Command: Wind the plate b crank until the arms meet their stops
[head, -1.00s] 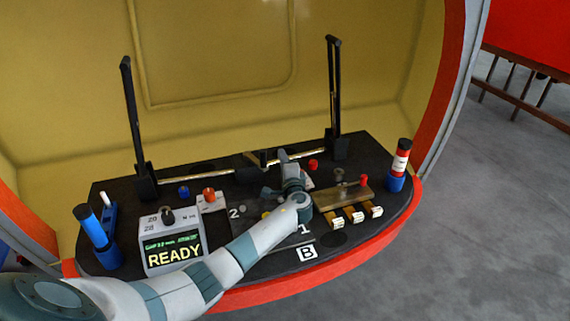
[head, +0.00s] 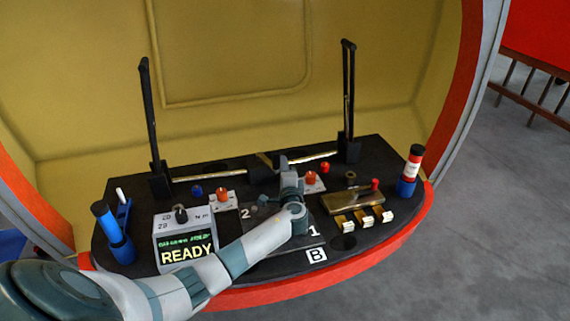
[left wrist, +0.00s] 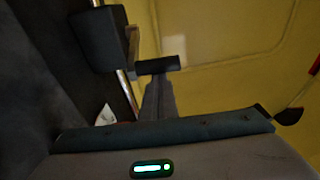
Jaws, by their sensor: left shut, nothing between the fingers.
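Plate B (head: 262,246) is the dark panel with white marks 1, 2 and B in the head view; my left arm crosses it. My left gripper (head: 284,164) is shut and empty over its far side, beside the black centre block (head: 262,160). Two black arms, left (head: 149,115) and right (head: 348,90), stand nearly upright, linked to the centre by metal rods. In the left wrist view the shut fingers (left wrist: 158,66) are near a dark block (left wrist: 98,38) and rod. My right gripper is not in view.
A display box (head: 186,242) reads READY at left. A blue cylinder (head: 107,225) stands beyond it. At right are a brass plate (head: 356,201) with a red knob, several brass clips (head: 363,221) and a red-and-blue cylinder (head: 409,172). The yellow shell wall (head: 230,60) rises behind.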

